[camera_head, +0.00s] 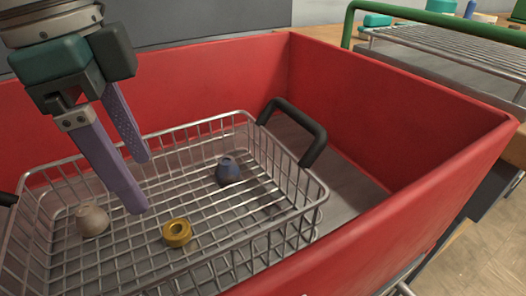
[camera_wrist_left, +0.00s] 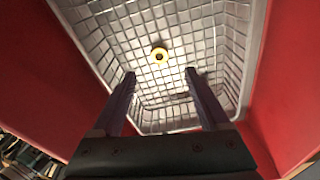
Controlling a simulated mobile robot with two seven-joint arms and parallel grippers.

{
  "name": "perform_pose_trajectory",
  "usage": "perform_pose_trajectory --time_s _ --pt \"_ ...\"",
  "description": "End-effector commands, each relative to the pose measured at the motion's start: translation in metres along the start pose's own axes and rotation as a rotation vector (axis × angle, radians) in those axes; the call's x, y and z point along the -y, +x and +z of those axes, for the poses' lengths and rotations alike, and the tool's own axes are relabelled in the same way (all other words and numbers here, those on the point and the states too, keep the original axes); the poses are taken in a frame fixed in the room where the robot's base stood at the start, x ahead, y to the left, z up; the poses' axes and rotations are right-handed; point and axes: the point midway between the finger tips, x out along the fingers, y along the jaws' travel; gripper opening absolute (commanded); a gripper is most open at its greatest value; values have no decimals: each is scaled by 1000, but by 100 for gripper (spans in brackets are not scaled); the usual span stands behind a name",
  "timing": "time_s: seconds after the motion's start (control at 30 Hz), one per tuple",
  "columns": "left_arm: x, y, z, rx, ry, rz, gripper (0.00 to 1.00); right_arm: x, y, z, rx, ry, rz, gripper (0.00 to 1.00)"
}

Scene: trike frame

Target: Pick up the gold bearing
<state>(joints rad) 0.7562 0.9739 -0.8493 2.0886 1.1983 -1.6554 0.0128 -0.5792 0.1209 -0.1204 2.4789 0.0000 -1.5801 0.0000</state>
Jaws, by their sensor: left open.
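The gold bearing (camera_head: 177,232) is a small yellow ring with a hole. It lies on the wire floor of a metal basket (camera_head: 262,236). In the left wrist view the bearing (camera_wrist_left: 159,54) shows beyond the fingertips, roughly midway between them. My left gripper (camera_head: 141,184) is open and empty, with its two purple fingers pointing down over the basket, left of and above the bearing in the head view. In the left wrist view the open gripper (camera_wrist_left: 160,72) has nothing between its fingers. My right gripper is not in view.
A blue-grey part (camera_head: 228,170) and a beige part (camera_head: 92,220) also lie in the basket. The basket has black handles (camera_head: 300,130) and stands inside a red-walled bin (camera_head: 400,105). A wire rack (camera_head: 455,50) with a green rail stands at the back right.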

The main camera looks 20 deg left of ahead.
Motion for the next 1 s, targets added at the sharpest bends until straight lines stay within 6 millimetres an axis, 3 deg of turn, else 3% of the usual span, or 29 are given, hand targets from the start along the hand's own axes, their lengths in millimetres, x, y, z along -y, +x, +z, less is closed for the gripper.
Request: perform_pose_trajectory --time_s 0.7,0.97,1.0 --pt "-2 95 -5 1 1 1 78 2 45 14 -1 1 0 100" --pt "-1 96 -5 0 2 0 78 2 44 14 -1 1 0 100" --pt "-1 96 -5 0 2 0 74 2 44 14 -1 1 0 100"
